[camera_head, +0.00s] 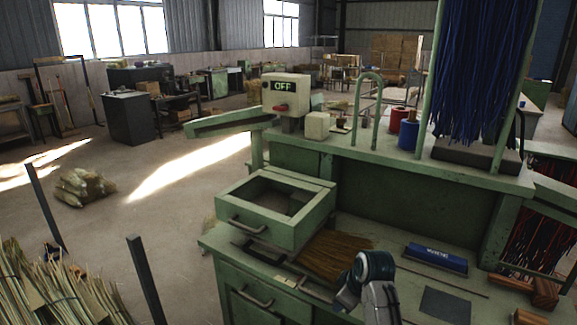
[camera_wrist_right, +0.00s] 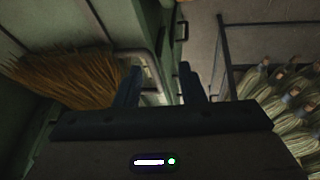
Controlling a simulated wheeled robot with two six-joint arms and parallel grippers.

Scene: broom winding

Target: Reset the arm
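My right arm (camera_head: 373,275) shows at the bottom of the head view, in front of the green workbench (camera_head: 285,160). Its gripper does not show clearly there. In the right wrist view my right gripper (camera_wrist_right: 161,85) has its two dark fingers apart, with nothing held between them. A brown bundle of broom bristles (camera_wrist_right: 70,78) lies left of the fingers; a bristle bundle (camera_head: 335,255) also lies on the bench in the head view. My left gripper is not in view.
An open green drawer box (camera_head: 310,225) stands on the bench's left side. A switch box marked OFF (camera_head: 285,95) and spools (camera_head: 408,135) stand on the upper shelf. Blue bristles (camera_head: 480,70) hang at the right. Brooms (camera_head: 50,290) and dark posts (camera_head: 145,280) stand at lower left.

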